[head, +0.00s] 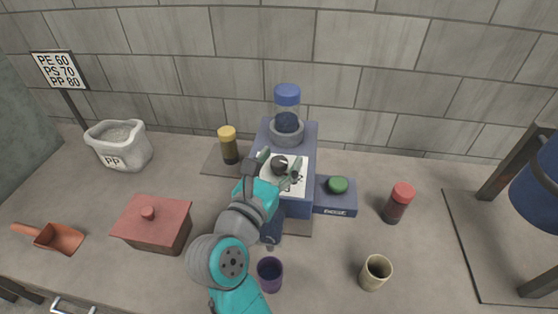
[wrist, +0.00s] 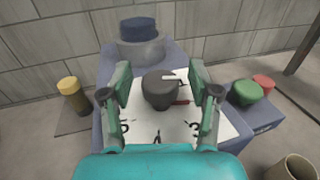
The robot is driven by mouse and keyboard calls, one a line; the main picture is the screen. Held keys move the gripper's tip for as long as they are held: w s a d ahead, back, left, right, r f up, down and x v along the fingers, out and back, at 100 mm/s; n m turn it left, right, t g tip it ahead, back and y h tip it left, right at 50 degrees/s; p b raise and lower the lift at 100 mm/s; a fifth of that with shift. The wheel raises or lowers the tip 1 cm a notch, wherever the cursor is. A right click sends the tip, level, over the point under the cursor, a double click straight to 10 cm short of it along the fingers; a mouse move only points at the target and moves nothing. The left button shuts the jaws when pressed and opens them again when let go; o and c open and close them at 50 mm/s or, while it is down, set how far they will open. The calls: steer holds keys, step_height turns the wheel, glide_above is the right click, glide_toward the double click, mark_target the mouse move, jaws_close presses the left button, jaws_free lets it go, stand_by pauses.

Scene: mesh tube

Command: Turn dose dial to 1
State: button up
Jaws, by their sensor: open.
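The dose dial is a dark round knob (wrist: 160,90) on a white plate (wrist: 215,112) on the sloped face of a blue machine. The digit 1 is not readable. My gripper (wrist: 160,78) is open, with one finger on each side of the knob and a gap at both sides. The head view also shows the knob (head: 280,163) between the fingers.
A clear hopper with a blue lid (head: 287,92) tops the machine. A green button box (head: 337,187) adjoins its right side. A yellow-capped jar (head: 228,145) stands left, a red-capped jar (head: 398,203) right. A purple cup (head: 270,274) and beige cup (head: 375,272) stand in front.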

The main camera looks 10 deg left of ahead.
jaws_close()
steer(key=shift+y, duration=0.3)
steer(key=shift+d+n+t+y, duration=0.1)
steer(key=shift+n+t+y, duration=0.1)
steer(key=shift+n+y, duration=0.95)
steer(key=shift+n+t+y, duration=0.2)
steer(key=shift+n+y, duration=0.45)
steer(key=shift+y, duration=0.9)
steer(key=shift+r+n+y, duration=0.1)
steer(key=shift+n+y, duration=1.1)
steer(key=shift+y, duration=0.6)
steer(key=shift+g, duration=0.3)
